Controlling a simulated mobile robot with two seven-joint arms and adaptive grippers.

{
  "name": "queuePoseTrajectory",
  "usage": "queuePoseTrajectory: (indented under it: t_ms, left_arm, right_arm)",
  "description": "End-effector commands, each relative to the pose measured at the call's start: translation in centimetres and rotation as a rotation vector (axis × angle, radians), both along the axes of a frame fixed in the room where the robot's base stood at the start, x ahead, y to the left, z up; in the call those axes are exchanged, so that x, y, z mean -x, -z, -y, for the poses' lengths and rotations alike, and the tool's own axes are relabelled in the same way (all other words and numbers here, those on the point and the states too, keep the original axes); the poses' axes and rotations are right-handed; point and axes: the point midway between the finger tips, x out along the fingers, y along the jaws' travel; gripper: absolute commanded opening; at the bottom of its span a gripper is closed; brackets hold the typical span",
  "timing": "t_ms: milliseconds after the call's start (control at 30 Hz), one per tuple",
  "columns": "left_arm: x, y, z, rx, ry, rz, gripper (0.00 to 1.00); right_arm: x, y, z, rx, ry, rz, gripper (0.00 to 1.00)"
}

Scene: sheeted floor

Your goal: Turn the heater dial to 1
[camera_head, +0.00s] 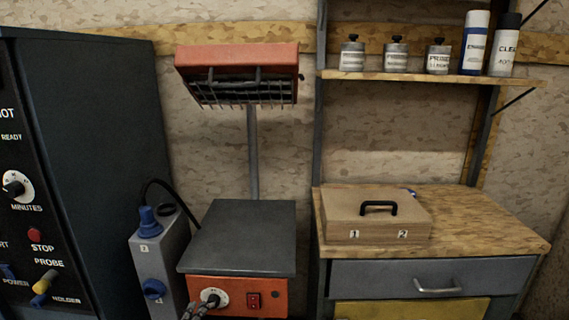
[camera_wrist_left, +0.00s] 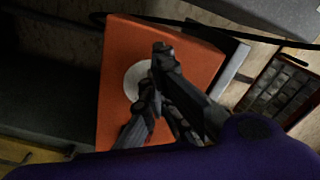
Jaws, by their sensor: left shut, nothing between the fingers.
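The heater has an orange base (camera_head: 270,283) with a grey top plate and an orange grilled head (camera_head: 238,72) on a post above it. A round white dial (camera_head: 214,297) sits on the base's front face; its knob is mostly hidden by my left gripper (camera_head: 207,298). The left gripper is shut and empty, its fingertips at the dial. In the left wrist view the fingers (camera_wrist_left: 155,92) lie over the white dial plate (camera_wrist_left: 134,82) on the orange face (camera_wrist_left: 118,50); I cannot tell if they touch it. The dial's numbers are unreadable. My right gripper is not in view.
A red switch (camera_head: 254,301) is right of the dial. A grey socket box (camera_head: 158,262) with blue plugs stands close on the left, beside a dark control cabinet (camera_head: 110,150). A workbench (camera_head: 480,225) with a wooden box (camera_head: 375,222) is on the right.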

Motion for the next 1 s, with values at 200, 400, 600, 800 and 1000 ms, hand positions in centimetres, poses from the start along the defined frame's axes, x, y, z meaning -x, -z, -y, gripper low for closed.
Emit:
queuePoseTrajectory:
  t_ms: [200, 400, 600, 800, 1000]
  left_arm:
    - [2.1, 0.0, -0.2, 0.002, -0.002, -0.004, 0.0]
    - [4.5, 0.2, -0.4, 0.0, -0.004, -0.007, 0.0]
    - [6.0, 0.3, -0.4, 0.0, -0.005, -0.006, 0.0]
    - [6.2, 0.4, -0.5, -0.001, -0.004, -0.008, 0.0]
    - [6.1, 0.5, -0.5, 0.003, -0.005, -0.009, 0.0]
  right_arm:
    - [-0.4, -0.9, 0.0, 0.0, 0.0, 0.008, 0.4]
    - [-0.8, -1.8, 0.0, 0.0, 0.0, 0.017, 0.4]
    - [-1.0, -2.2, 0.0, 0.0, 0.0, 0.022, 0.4]
    - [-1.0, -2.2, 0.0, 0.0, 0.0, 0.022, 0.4]
    - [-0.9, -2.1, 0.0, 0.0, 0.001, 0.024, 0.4]
